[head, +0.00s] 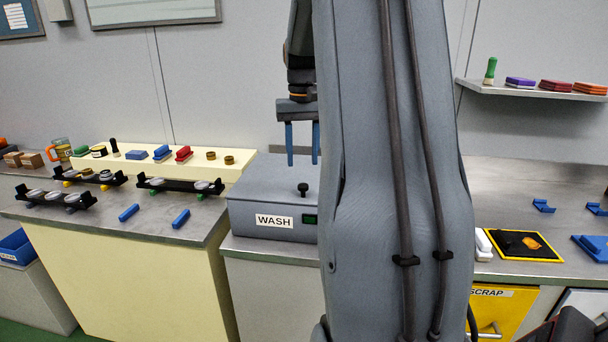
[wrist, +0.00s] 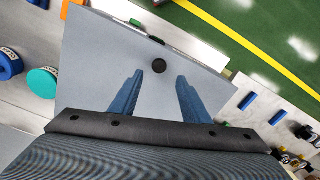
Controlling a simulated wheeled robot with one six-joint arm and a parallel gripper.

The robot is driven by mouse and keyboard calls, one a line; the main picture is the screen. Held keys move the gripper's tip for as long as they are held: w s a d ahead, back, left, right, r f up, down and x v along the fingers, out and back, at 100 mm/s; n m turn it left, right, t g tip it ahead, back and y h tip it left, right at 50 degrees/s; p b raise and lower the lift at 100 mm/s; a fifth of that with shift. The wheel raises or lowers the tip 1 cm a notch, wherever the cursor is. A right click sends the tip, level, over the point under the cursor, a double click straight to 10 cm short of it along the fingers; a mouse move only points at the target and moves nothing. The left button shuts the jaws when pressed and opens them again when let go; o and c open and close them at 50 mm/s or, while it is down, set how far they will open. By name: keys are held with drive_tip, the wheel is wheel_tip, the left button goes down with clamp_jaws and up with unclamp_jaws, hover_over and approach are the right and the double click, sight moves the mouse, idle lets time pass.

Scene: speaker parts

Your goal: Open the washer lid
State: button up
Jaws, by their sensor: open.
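The washer (head: 268,222) is a grey box with a WASH label and a small dark green panel on its front. Its flat grey lid (head: 262,182) is down. A black knob (head: 303,189) stands on the lid near the front edge. My gripper (head: 302,163) hangs above the lid, behind the knob, with two blue fingers pointing down, apart and empty. In the wrist view the lid (wrist: 110,60) fills the middle, and the round knob (wrist: 159,66) lies beyond and between the fingertips (wrist: 158,78), not touched. My arm hides the washer's right side in the head view.
A bench at left holds black racks (head: 180,186) with silver round parts and two blue bars (head: 180,218). A cream riser (head: 225,170) behind them carries small parts. At right are a yellow-edged black mat (head: 518,245), blue brackets and a SCRAP bin (head: 503,305).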

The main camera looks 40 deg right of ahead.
sight(303, 185)
wheel_tip(303, 185, down, 8)
drive_tip(key=shift+d+r+p, duration=0.1)
drive_tip(key=shift+r+p, duration=0.1)
drive_tip(key=shift+p, duration=0.55)
clamp_jaws()
